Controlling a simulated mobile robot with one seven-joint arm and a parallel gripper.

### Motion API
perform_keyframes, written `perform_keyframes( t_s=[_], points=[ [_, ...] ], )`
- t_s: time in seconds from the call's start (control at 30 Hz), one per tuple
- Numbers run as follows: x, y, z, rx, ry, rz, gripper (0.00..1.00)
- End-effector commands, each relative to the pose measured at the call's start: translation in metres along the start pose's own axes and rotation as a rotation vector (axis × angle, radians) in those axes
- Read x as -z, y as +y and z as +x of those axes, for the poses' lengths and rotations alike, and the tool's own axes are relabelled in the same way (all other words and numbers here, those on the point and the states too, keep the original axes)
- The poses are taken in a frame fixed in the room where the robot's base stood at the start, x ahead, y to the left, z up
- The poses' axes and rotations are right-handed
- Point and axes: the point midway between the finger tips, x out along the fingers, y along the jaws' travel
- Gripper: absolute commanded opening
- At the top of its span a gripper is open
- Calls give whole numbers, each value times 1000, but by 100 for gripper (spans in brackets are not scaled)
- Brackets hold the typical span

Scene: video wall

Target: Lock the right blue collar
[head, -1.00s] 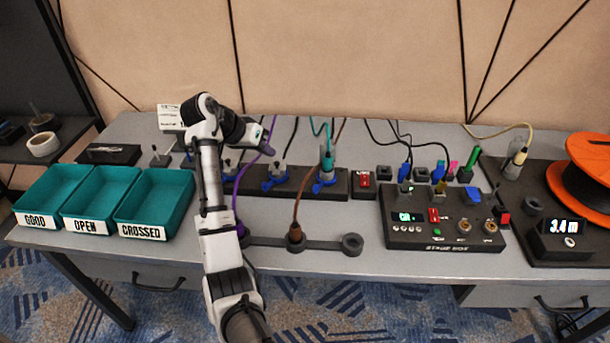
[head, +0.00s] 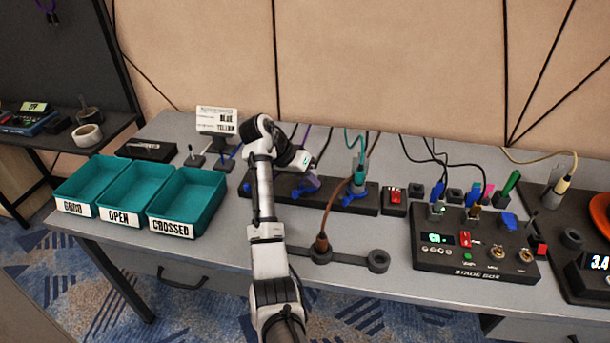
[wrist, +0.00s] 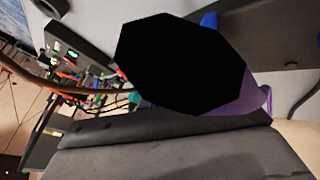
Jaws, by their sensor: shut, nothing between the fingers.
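My gripper (head: 310,184), with purple fingers, is shut and empty. It is left of the right collar, over the middle of the strip, where it hides most of the middle socket. In the wrist view a black shape covers most of the purple fingers (wrist: 258,98).
A brown cable (head: 338,205) rises from a round holder (head: 321,245) in front of the strip. A red-switch box (head: 395,200) and the stage box (head: 475,262) stand to the right. Teal trays (head: 187,195) stand left. The table front between trays and holder is mostly clear.

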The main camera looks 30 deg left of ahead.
Motion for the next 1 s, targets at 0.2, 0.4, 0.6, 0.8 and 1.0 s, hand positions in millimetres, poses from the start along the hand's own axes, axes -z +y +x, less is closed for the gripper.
perform_keyframes(
  t_s=[0.2,0.4,0.6,0.8,1.0],
  points=[
    [0,1,43,0,-2,-1,0],
    [1,27,55,1,0,0,0],
    [0,35,61,1,1,0,0],
    [0,35,62,1,1,0,0],
    [1,35,62,3,2,-3,0]
  ],
)
